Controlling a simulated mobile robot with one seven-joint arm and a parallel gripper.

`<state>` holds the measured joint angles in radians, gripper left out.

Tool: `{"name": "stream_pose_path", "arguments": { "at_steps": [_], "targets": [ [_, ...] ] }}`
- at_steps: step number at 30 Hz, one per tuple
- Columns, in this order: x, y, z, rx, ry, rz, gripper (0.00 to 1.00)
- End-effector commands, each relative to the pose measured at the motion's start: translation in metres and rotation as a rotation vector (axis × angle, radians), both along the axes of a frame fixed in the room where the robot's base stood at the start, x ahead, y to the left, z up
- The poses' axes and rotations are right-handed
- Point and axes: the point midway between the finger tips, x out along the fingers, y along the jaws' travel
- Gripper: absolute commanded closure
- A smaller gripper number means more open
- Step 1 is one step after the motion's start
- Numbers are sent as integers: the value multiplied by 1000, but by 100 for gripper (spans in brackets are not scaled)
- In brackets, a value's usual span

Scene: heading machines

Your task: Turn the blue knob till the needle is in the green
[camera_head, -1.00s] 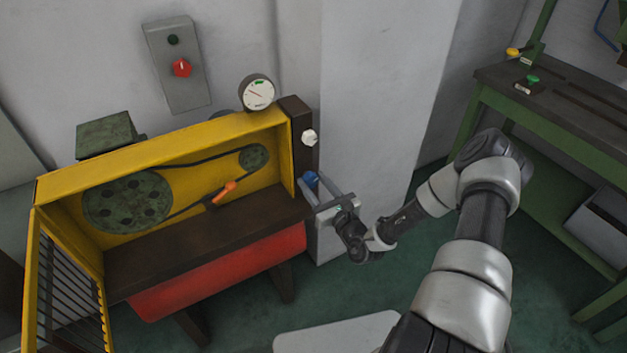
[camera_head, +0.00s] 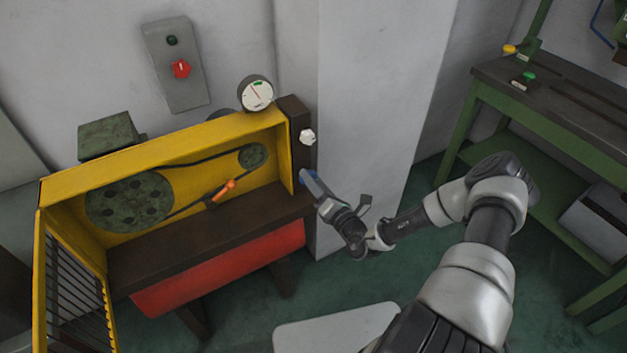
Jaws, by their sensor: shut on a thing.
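The blue knob (camera_head: 303,175) sits low on the dark post at the right end of the yellow machine. Only a sliver of it shows beside my gripper's fingers. My gripper (camera_head: 308,181) is shut on the blue knob, reaching in from the lower right with its fingers seen nearly edge-on. The round white gauge (camera_head: 257,95) stands on top of the machine. Its thin red needle points up and slightly left, close to the green mark (camera_head: 258,84) at the top of the dial. Whether the tip lies inside the green is too small to tell.
A white knob (camera_head: 307,137) is above the blue one on the same post. A grey wall box (camera_head: 176,65) carries a red knob. The yellow guard (camera_head: 75,270) stands open at left. A green-legged bench (camera_head: 550,90) is at right. A pale wall column (camera_head: 365,120) is behind my gripper.

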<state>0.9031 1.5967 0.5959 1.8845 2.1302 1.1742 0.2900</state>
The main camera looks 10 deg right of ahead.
Motion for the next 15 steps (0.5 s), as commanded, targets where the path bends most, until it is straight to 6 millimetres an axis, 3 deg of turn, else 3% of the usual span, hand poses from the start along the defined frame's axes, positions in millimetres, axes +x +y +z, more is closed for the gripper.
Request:
{"name": "stream_pose_path", "arguments": {
  "at_steps": [15],
  "targets": [
    [-1,0,-3,70,29,1,80]
  ]
}}
